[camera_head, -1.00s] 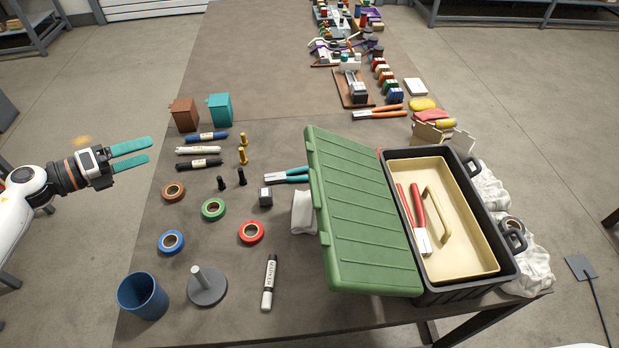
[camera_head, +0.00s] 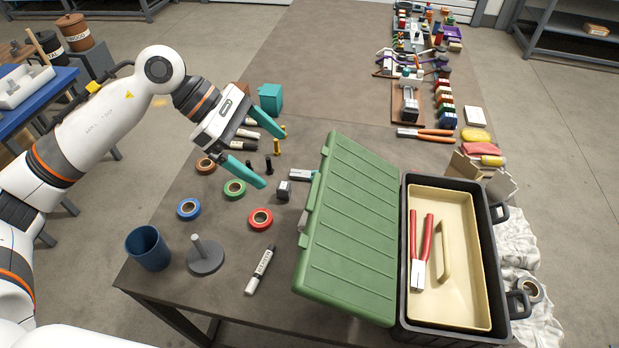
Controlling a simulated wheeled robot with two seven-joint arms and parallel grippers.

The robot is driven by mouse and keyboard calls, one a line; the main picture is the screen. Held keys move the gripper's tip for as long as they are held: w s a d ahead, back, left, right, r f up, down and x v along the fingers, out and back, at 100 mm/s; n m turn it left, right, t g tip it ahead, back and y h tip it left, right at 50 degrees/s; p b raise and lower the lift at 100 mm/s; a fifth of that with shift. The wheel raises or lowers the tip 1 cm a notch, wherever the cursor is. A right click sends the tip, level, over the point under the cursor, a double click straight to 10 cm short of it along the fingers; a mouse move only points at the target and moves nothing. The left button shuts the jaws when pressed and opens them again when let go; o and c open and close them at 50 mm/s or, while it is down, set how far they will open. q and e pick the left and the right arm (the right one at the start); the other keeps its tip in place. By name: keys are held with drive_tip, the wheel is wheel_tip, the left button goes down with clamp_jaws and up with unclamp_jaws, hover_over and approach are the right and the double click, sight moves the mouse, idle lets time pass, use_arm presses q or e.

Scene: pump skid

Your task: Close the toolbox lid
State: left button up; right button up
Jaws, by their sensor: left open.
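The toolbox (camera_head: 398,318) stands open at the right front of the table. Its green lid (camera_head: 352,235) is swung out to the left on the hinge side. A beige tray (camera_head: 462,305) sits in the box, with red-handled pliers (camera_head: 420,250) lying in it. My left gripper (camera_head: 275,160) has teal fingers spread apart, with nothing between them. It is above the table, to the left of the lid's far end and apart from it. My right gripper is not in view.
Tape rolls, including a red one (camera_head: 260,219), a blue cup (camera_head: 148,248), a grey stand (camera_head: 206,258) and a marker (camera_head: 259,270) lie left of the lid. White cloth (camera_head: 520,250) lies right of the box. The table's far middle (camera_head: 330,70) is clear.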

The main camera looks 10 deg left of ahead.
sight(314, 189)
use_arm(q)
drive_tip(key=p+x, duration=0.2)
drive_tip(key=x, duration=0.7)
drive_tip(key=shift+d+r, duration=0.15)
drive_tip(key=shift+r, duration=0.05)
drive_tip(key=shift+d+f, duration=0.2)
drive_tip(key=shift+f, duration=0.15)
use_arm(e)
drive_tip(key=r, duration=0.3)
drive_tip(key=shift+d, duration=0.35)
use_arm(q)
drive_tip(key=shift+c, duration=0.2)
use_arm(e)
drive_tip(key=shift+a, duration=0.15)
use_arm(q)
drive_tip(key=c, duration=1.2)
drive_tip(key=shift+r, duration=0.1)
drive_tip(key=shift+c, duration=0.3)
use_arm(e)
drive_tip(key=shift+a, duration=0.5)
